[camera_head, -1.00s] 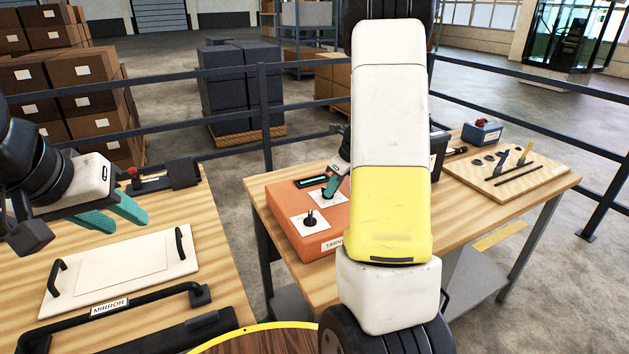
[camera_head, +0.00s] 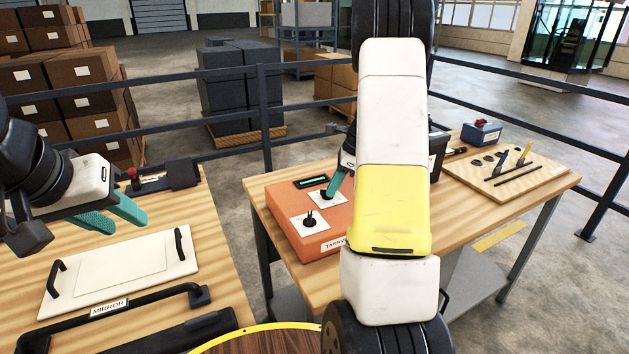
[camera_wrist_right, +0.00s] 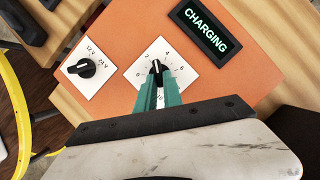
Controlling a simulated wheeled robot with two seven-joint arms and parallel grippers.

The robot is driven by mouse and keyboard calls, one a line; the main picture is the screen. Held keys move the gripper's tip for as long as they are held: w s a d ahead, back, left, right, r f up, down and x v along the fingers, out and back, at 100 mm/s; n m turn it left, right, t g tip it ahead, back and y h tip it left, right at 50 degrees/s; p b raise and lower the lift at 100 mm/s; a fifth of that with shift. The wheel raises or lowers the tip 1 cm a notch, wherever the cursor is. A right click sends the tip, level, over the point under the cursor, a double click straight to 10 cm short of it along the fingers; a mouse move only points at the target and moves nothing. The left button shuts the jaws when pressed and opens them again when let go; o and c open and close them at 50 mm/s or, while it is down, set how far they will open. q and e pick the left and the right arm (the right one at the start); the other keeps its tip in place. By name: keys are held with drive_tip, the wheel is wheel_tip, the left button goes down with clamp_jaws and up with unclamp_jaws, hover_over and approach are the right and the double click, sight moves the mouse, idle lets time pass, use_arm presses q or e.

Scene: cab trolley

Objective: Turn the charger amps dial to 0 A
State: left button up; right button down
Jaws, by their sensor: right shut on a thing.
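The orange charger (camera_head: 283,197) sits on the right-hand bench. Its amps dial (camera_wrist_right: 157,68) is a black knob with a white line on a white numbered plate. In the right wrist view, the line points between 2 and 4. My right gripper (camera_wrist_right: 158,86) has its teal fingers shut on the knob; in the head view the gripper (camera_head: 335,182) comes down onto the dial. The fingers hide the lower plate. My left gripper (camera_head: 120,215) hangs open and empty over the left bench.
A second knob, the voltage selector (camera_wrist_right: 85,68), stands beside the amps dial, marked 12 V and 24 V. The display (camera_wrist_right: 206,28) reads CHARGING. A tool board (camera_head: 500,180) lies at the bench's right. A white mirror panel (camera_head: 115,275) lies on the left bench.

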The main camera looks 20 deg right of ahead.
drive_tip(key=n, duration=0.2)
drive_tip(key=n+g, duration=0.1)
drive_tip(key=shift+w+d+n, duration=0.15)
drive_tip(key=shift+w+n, duration=0.15)
drive_tip(key=shift+n, duration=0.1)
drive_tip(key=n+g, duration=0.1)
drive_tip(key=n, duration=0.2)
drive_tip(key=shift+w+n+g, duration=0.25)
drive_tip(key=shift+n+g, duration=0.05)
drive_tip(key=shift+g, duration=0.1)
drive_tip(key=n, duration=0.1)
drive_tip(key=n+g, duration=0.1)
drive_tip(key=n, duration=0.2)
drive_tip(key=shift+w+a+g+h, duration=0.2)
drive_tip(key=shift+w+g+h, duration=0.1)
drive_tip(key=shift+w+a+n+g+h, duration=0.1)
drive_tip(key=shift+n+g+h, duration=0.1)
drive_tip(key=shift+n, duration=0.8)
drive_tip(key=shift+a+n+g+h, duration=0.1)
drive_tip(key=shift+n+g+h, duration=0.1)
drive_tip(key=shift+n, duration=0.8)
drive_tip(key=c, duration=1.5)
unclamp_jaws()
drive_tip(key=shift+r, duration=0.1)
